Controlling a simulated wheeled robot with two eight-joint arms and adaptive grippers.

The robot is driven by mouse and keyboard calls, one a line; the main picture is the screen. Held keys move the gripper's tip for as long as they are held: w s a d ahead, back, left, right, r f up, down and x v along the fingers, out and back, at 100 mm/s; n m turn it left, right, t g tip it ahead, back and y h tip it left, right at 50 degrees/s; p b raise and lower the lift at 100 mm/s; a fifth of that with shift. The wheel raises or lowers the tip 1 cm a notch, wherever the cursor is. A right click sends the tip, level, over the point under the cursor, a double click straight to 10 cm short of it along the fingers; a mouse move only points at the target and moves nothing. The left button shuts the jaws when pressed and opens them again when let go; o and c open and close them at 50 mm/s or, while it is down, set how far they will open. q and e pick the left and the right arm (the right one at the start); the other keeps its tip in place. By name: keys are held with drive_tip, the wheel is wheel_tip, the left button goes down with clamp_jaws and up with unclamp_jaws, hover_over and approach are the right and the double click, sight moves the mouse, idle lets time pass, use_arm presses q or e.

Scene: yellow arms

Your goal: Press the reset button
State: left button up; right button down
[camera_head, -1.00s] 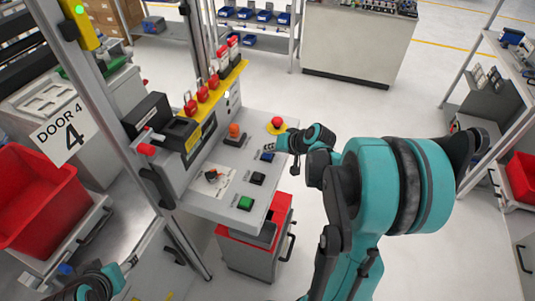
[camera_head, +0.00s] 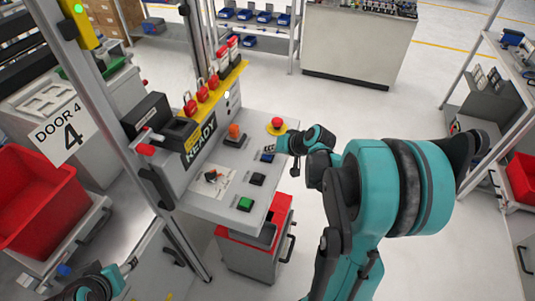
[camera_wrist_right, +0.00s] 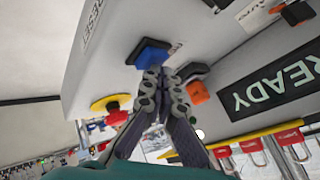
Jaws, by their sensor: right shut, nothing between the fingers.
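The blue reset button (camera_head: 267,157) sits on the grey sloped console top (camera_head: 205,203). It shows close up in the right wrist view (camera_wrist_right: 150,53), with a RESET label (camera_wrist_right: 92,22) beside it on the panel. My right gripper (camera_head: 272,148) is shut and empty, its fingertips right at the button. In the right wrist view the fingertips (camera_wrist_right: 160,75) overlap the button's near edge; I cannot tell whether they touch it.
A red mushroom button (camera_head: 277,123), an orange knob (camera_head: 235,131), a black button (camera_head: 257,179) and a green button (camera_head: 245,203) share the console. A display reading READY (camera_head: 200,140) and red padlocks (camera_head: 203,93) stand behind. Open floor lies to the right.

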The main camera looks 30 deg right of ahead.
sight(269, 156)
drive_tip(key=shift+r+p, duration=0.45)
drive_tip(key=shift+r, duration=0.25)
wheel_tip(269, 156, up, 5)
drive_tip(key=p, duration=0.4)
drive_tip(key=shift+r, duration=0.1)
idle(0.6)
